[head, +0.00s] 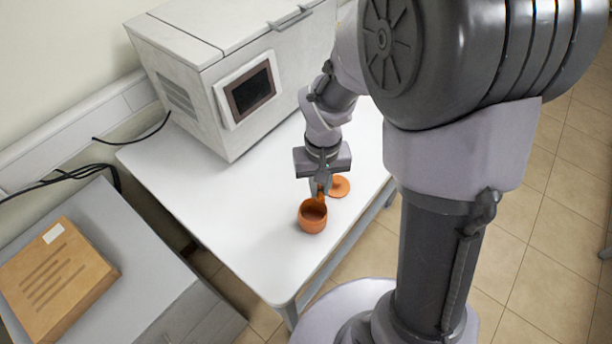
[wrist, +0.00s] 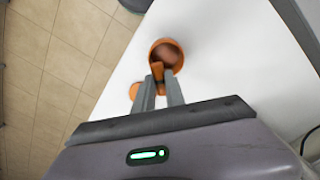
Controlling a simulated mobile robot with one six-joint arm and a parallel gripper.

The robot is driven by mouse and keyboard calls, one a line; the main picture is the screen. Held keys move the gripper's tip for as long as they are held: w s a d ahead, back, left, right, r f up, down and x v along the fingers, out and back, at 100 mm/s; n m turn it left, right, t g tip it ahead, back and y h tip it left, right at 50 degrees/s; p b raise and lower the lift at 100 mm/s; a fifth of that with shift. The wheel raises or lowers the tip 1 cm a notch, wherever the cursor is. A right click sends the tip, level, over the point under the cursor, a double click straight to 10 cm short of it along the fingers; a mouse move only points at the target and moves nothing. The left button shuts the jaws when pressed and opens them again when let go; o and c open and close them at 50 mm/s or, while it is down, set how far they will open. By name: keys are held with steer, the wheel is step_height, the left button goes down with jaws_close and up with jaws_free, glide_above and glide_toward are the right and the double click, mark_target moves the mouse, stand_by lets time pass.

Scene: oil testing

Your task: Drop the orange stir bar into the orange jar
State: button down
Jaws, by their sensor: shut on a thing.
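The orange jar (head: 312,217) stands open and upright on the white table near its front edge; in the wrist view its mouth (wrist: 166,55) lies just beyond the fingertips. My gripper (head: 319,186) is above the table right at the jar. It is shut on the orange stir bar (wrist: 157,71), whose end shows at the jar's near rim in the wrist view. In the head view the stir bar (head: 321,196) shows small below the fingers. I cannot tell whether its tip is inside the mouth.
An orange round lid (head: 339,187) lies on the table (head: 240,215) behind the jar. A large white machine with a screen (head: 252,90) stands at the back of the table. A cardboard box (head: 55,275) lies on a grey cabinet at left. The table's left part is clear.

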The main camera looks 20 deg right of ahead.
step_height(320, 180, down, 6)
steer(key=b, duration=0.4)
steer(key=shift+d, duration=0.1)
steer(key=shift+s+r, duration=0.1)
steer(key=shift+r, duration=0.05)
steer(key=c, duration=1.3)
jaws_free()
step_height(320, 180, up, 18)
steer(key=p, duration=0.6)
steer(key=shift+f, duration=0.25)
